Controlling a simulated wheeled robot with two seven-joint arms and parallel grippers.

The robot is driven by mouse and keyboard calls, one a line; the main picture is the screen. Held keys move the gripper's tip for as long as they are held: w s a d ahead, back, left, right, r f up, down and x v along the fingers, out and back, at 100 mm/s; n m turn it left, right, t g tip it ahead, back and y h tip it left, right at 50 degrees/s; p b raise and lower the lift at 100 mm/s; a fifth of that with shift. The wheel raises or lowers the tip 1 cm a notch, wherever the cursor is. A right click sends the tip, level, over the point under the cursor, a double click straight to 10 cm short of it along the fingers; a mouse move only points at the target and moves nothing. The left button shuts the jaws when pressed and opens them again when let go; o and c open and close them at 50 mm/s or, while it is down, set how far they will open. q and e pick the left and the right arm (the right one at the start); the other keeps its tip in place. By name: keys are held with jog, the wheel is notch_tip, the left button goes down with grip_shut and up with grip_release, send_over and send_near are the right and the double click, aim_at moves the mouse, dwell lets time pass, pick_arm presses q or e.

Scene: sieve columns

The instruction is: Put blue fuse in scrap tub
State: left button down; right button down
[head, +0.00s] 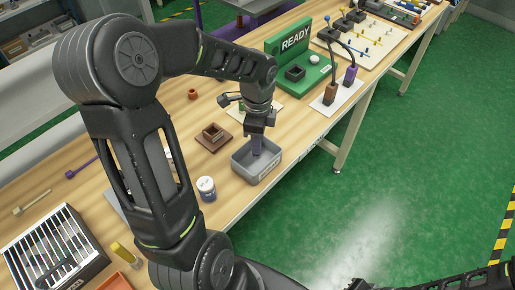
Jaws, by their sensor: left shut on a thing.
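My left gripper (258,132) points down over the grey scrap tub (270,175) near the table's front edge. It is shut on a blue fuse (257,146), which hangs upright with its lower end at or inside the tub's opening. I cannot tell whether the fuse touches the tub's floor. A dark part of my right arm shows at the bottom right edge; its fingers cannot be made out.
A slotted metal rack (52,252) is at the lower left. The green floor lies right of the table.

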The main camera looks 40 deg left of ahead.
pick_arm(q)
jog(key=shift+f, duration=0.1)
jog(key=shift+f, duration=1.75)
jog(key=shift+f, duration=0.2)
jog(key=c, duration=1.2)
grip_release()
jog(key=shift+c, duration=0.2)
jog(key=shift+r, duration=0.15)
notch_tip(320, 180, up, 12)
jog(key=shift+r, duration=0.1)
